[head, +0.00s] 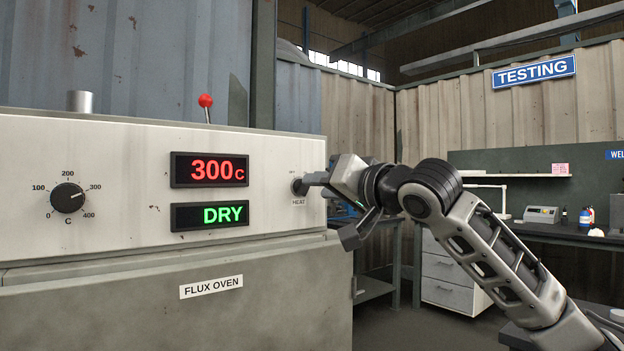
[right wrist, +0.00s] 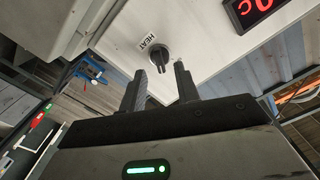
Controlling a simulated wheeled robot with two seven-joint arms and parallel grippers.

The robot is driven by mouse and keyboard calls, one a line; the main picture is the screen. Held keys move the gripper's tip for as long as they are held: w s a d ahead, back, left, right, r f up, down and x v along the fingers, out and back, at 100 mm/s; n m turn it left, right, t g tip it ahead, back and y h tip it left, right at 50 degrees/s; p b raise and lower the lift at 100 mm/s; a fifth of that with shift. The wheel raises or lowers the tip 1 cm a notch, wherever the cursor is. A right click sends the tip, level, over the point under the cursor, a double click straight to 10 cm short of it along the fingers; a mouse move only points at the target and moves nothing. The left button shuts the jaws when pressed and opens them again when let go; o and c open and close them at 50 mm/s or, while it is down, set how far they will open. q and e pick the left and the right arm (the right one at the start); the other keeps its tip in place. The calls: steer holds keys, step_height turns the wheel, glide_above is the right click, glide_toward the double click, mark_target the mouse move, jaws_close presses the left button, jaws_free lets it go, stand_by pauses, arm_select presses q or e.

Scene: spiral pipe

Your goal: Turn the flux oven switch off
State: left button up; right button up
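The flux oven (head: 100,290) fills the left of the head view, with a "300 C" display (head: 209,170) and a "DRY" display (head: 210,216) lit. Its dark HEAT switch (head: 297,187) is at the right end of the panel, partly covered by my right gripper (head: 312,181). In the right wrist view the switch (right wrist: 159,54) is a black rotary knob beside its HEAT label. My right gripper (right wrist: 160,68) is open there, its two fingers apart with the knob between and just beyond the tips. I cannot tell whether they touch it. My left gripper is not in view.
A temperature dial (head: 67,198) is at the panel's left. A red-tipped lever (head: 205,102) and a metal cylinder (head: 80,101) stand at the oven's top. A drawer cabinet (head: 447,275) and testing bench (head: 550,232) are behind my right arm.

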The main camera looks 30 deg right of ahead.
mark_target(303, 187)
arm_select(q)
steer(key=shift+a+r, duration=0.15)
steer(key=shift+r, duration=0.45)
arm_select(e)
steer(key=w, duration=0.3)
steer(key=shift+w+a, duration=0.15)
steer(key=shift+w, duration=0.1)
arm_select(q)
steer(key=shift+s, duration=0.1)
arm_select(e)
steer(key=c, duration=0.6)
steer(key=shift+c, duration=0.2)
